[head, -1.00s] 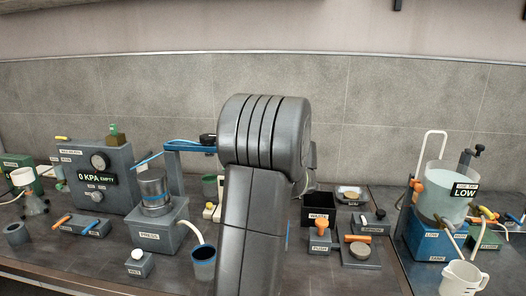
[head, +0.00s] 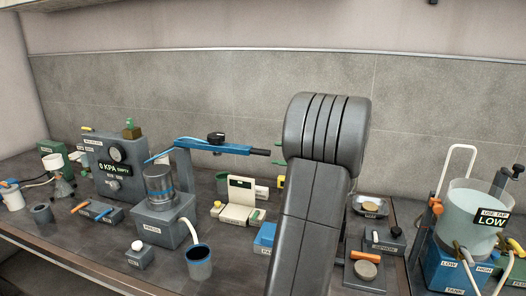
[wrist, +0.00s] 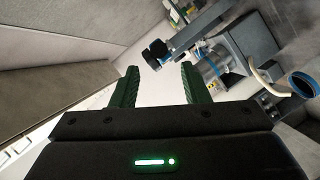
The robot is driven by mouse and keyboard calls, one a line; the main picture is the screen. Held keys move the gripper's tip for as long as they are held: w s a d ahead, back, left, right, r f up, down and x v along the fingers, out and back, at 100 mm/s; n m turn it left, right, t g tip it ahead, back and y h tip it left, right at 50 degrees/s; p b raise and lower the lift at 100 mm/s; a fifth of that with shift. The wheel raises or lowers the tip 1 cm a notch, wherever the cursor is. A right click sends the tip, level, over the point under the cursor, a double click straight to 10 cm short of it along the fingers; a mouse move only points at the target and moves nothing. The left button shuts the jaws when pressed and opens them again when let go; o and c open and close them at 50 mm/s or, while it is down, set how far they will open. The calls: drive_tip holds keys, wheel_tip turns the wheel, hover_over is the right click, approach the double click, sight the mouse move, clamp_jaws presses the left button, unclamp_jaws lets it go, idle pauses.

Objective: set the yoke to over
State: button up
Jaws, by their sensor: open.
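The yoke (head: 222,146) is a blue swing arm with a black knob on top and a black handle at its right end. It is carried on a grey post behind the press (head: 165,225) and reaches out to the right. It does not lie across the grey press pot (head: 159,185). In the wrist view, my gripper (wrist: 160,70) is open and empty, with its green fingers apart.
A blue-rimmed cup (head: 199,264) stands in front of the press, by its white spout. A white-and-green scale-like device (head: 238,204) sits to the right. The gauge box (head: 115,165) is at left, and a clear tank (head: 474,217) is at far right.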

sight(267, 153)
drive_tip(key=p+x, duration=0.1)
drive_tip(key=x, duration=0.7)
drive_tip(key=shift+w+a, duration=0.1)
drive_tip(key=shift+a, duration=0.05)
clamp_jaws()
